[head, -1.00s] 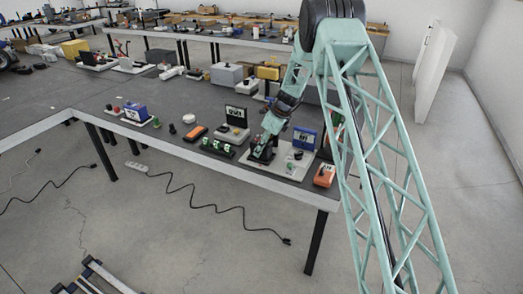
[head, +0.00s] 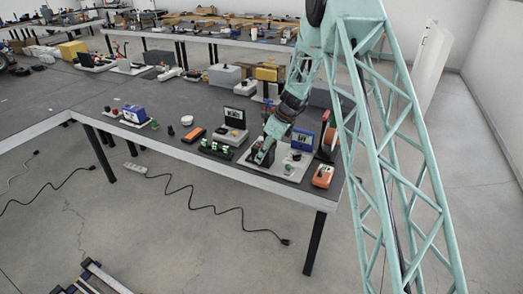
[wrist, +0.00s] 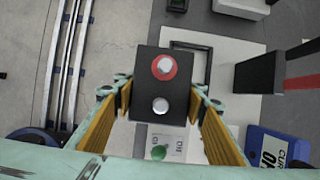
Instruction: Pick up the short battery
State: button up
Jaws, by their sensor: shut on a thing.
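The short battery is a dark box with a red-ringed terminal and a plain silver terminal on top. In the wrist view the battery (wrist: 150,84) sits between the yellow-padded fingers of my gripper (wrist: 160,100), which is shut on it. A black square frame (wrist: 210,64) on the white board lies beside and below it in that view. In the head view my gripper (head: 262,155) is low over the white board (head: 285,172) near the table's front edge. The battery is small and dark there, and its height above the board is hard to tell.
A blue meter (head: 302,139) stands right of my gripper, and an orange device (head: 322,176) lies near the table corner. A small screen (head: 235,118) and green parts (head: 217,149) are to the left. A tall dark block (wrist: 262,73) stands close on the right in the wrist view.

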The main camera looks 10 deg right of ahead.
aim_at(267, 164)
jog(key=shift+s+r, duration=0.15)
jog(key=shift+s, duration=1.2)
jog(key=shift+s+r, duration=0.2)
jog(key=shift+s, duration=1.2)
jog(key=shift+s+r, duration=0.15)
jog(key=shift+s, duration=1.2)
jog(key=shift+s, duration=0.1)
